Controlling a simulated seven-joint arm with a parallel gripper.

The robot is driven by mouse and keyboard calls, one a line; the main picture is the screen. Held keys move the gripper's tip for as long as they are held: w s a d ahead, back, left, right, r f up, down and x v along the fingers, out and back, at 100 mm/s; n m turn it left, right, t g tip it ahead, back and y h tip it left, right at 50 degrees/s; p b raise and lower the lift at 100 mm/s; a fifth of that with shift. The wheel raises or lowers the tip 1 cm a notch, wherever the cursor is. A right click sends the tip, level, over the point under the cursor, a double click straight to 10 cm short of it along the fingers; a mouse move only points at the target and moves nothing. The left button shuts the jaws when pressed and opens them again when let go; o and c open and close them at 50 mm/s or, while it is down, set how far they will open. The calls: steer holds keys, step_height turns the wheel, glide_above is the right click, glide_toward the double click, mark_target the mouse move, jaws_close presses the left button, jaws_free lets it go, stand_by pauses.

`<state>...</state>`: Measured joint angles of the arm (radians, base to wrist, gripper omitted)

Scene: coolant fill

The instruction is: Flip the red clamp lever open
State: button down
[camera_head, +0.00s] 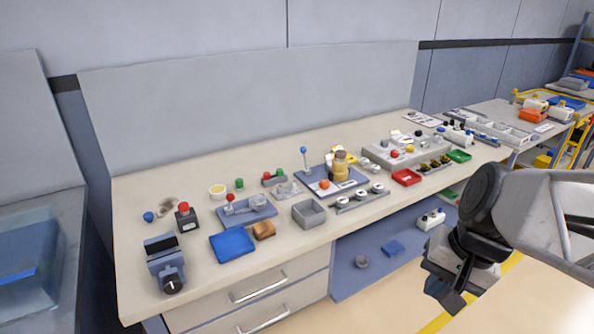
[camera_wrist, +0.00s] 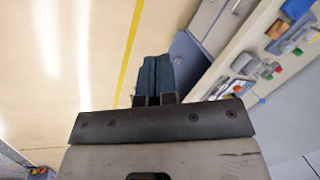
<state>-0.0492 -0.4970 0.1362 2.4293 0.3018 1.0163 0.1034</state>
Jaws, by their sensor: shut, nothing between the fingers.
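A lever with a red knob (camera_head: 230,197) stands on a blue-grey fixture plate (camera_head: 262,213) toward the left of the bench in the head view. It looks like the red clamp lever, but it is too small to tell its exact position. My gripper (camera_head: 446,297) hangs in front of the bench at the right, over the floor and far from the lever. In the wrist view its fingers (camera_wrist: 152,80) are together with nothing between them. The wrist view shows the bench at its upper right; I cannot make out the lever clearly there.
A blue tray (camera_head: 232,246), brown block (camera_head: 264,230) and grey bin (camera_head: 309,214) lie in front of and beside the fixture. A red-buttoned box (camera_head: 186,217) is left of it. A blue-knobbed upright lever (camera_head: 303,152) stands to its right.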

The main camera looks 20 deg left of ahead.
steer(key=w+a+f+m+y, duration=0.4)
steer(key=w+a+m+y, duration=0.1)
steer(key=w+a, duration=0.5)
steer(key=w+a+f+m+y, duration=0.5)
steer(key=w+a, duration=0.5)
steer(key=a, duration=0.2)
steer(key=w+a+f+m+y, duration=0.4)
steer(key=w+a+m+y, duration=0.1)
steer(key=w+a, duration=0.5)
steer(key=shift+w+a+f+m, duration=0.15)
steer(key=shift+a+f+m, duration=0.25)
steer(key=shift+a, duration=0.65)
steer(key=shift+w+a, duration=0.1)
steer(key=shift+a, duration=6.95)
steer(key=shift+w+r, duration=0.1)
steer(key=shift+r, duration=0.05)
